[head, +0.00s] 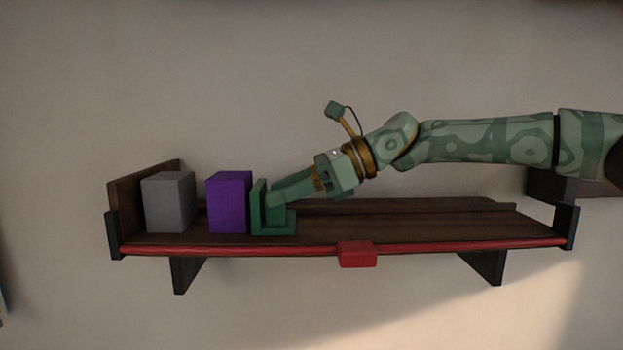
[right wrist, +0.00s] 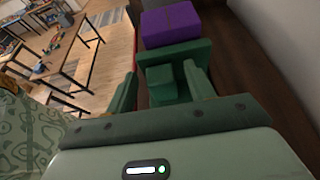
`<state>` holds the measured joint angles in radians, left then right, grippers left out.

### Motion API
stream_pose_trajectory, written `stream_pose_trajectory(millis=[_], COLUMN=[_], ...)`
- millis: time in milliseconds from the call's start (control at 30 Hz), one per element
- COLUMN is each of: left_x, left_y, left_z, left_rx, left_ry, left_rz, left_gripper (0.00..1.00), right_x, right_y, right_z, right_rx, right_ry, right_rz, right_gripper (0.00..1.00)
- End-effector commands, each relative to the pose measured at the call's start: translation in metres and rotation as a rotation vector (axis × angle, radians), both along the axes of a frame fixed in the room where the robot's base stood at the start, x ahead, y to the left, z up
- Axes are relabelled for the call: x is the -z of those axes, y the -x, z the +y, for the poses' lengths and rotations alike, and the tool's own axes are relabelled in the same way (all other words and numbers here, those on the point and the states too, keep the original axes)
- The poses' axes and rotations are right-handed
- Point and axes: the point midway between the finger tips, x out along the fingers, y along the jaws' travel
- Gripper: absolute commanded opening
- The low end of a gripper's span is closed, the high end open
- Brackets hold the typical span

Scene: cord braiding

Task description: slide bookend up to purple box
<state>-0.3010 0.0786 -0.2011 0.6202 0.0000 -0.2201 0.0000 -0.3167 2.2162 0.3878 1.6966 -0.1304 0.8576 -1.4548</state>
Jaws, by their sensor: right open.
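The dark green bookend (head: 258,210) stands upright on the wooden shelf, just right of the purple box (head: 229,203). In the head view almost no gap shows between them; I cannot tell whether they touch. The right wrist view also shows the bookend's upright plate (right wrist: 190,53) close against the purple box (right wrist: 171,24). My right gripper (head: 279,195) reaches in from the right, low over the bookend's base. Its fingers are open, one on each side of the bookend's small block (right wrist: 160,83), with room beside it. My left gripper is not in view.
A grey box (head: 168,203) stands left of the purple box, with a gap between them. A red rail (head: 210,248) with a red block (head: 357,254) runs along the shelf's front edge. The shelf (head: 420,226) is clear to the right of the bookend.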

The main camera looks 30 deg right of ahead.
Motion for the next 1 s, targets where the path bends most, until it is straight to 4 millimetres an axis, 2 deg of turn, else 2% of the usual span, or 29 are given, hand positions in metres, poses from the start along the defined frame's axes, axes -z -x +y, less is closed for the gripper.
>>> stream_pose_trajectory(millis=[167,400,600,800,1000], left_x=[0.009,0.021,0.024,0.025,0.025], left_y=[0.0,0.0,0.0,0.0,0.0], left_z=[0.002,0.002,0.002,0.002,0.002], left_rx=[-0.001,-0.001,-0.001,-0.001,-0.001], left_ry=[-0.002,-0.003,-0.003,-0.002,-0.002], left_rz=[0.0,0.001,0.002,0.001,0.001], left_gripper=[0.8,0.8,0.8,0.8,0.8], right_x=[-0.011,-0.037,-0.053,-0.06,-0.061], right_y=[0.015,0.046,0.067,0.076,0.076], right_z=[-0.025,-0.078,-0.11,-0.124,-0.125], right_rx=[0.004,0.004,0.003,0.002,0.001], right_ry=[-0.004,-0.004,-0.003,-0.003,-0.002], right_rz=[-0.007,-0.006,-0.003,-0.001,-0.001], right_gripper=[0.54,0.54,0.54,0.54,0.54])
